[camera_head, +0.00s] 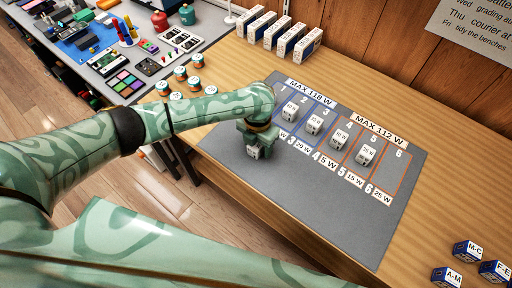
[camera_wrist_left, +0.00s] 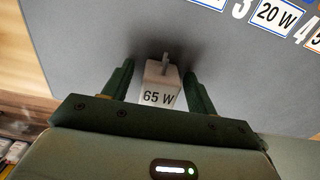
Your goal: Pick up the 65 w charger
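The 65 W charger (camera_wrist_left: 160,92) is a small white block with "65 W" on its near face and a prong on top in the left wrist view. In the head view it (camera_head: 253,152) shows partly under my left gripper (camera_head: 257,142), on the grey mat (camera_head: 300,215). My left gripper's fingers (camera_wrist_left: 160,85) stand on both sides of the charger, with narrow gaps visible, so it looks open around it. My right gripper is not in view.
Several white chargers (camera_head: 340,139) stand in the numbered lanes of the mat, just right of my left gripper. Small jars (camera_head: 181,73) stand behind my arm, and white-blue boxes (camera_head: 290,40) at the back. Labelled blue boxes (camera_head: 467,250) are at lower right. The mat's front is clear.

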